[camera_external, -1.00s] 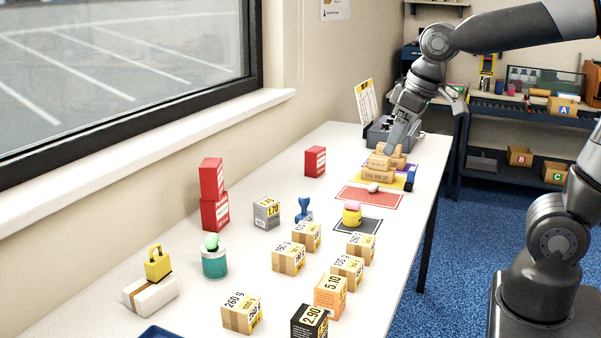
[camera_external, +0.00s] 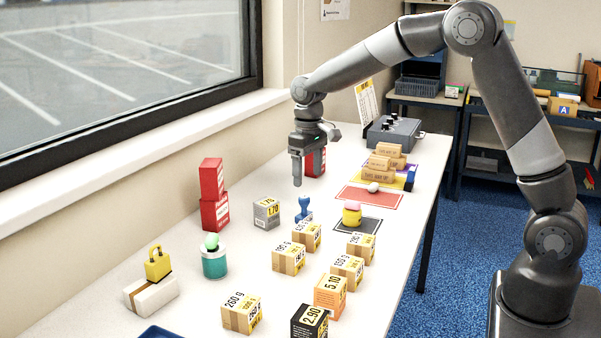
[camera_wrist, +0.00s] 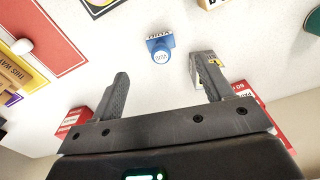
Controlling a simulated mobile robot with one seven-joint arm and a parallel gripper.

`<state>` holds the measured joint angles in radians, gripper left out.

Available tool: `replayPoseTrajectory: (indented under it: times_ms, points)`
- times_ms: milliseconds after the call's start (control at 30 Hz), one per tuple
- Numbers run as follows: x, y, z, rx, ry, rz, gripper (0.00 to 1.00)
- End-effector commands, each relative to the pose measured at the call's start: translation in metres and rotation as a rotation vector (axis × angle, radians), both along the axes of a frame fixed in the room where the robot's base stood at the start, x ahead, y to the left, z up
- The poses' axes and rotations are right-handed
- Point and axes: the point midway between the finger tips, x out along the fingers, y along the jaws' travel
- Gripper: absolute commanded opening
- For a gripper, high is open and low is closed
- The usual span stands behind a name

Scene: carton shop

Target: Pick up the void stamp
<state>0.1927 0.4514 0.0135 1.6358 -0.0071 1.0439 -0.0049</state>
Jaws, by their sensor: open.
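A blue stamp (camera_external: 304,210) with a knobbed handle stands upright on the white table, left of the yellow pot. In the wrist view the blue stamp (camera_wrist: 160,52) sits just beyond the gap between my fingers, with a pale round label on top; its lettering is too small to read surely. My gripper (camera_external: 298,184) points down above the table, slightly behind the stamp and apart from it. In the wrist view my gripper (camera_wrist: 163,78) has its fingers spread wide with nothing between them.
A grey carton (camera_external: 266,213) stands left of the stamp; in the wrist view it lies by the right finger. Small brown cartons (camera_external: 307,237) stand close in front. A yellow pot (camera_external: 352,214) is to the right. A red box (camera_external: 317,162) stands behind my gripper.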

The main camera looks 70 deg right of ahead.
Motion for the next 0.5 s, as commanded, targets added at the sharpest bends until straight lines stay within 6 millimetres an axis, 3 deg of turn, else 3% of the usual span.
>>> replayPoseTrajectory:
  times_ms: [500]
  points:
    - [0.007,-0.003,-0.063,0.003,0.012,-0.004,0.73]
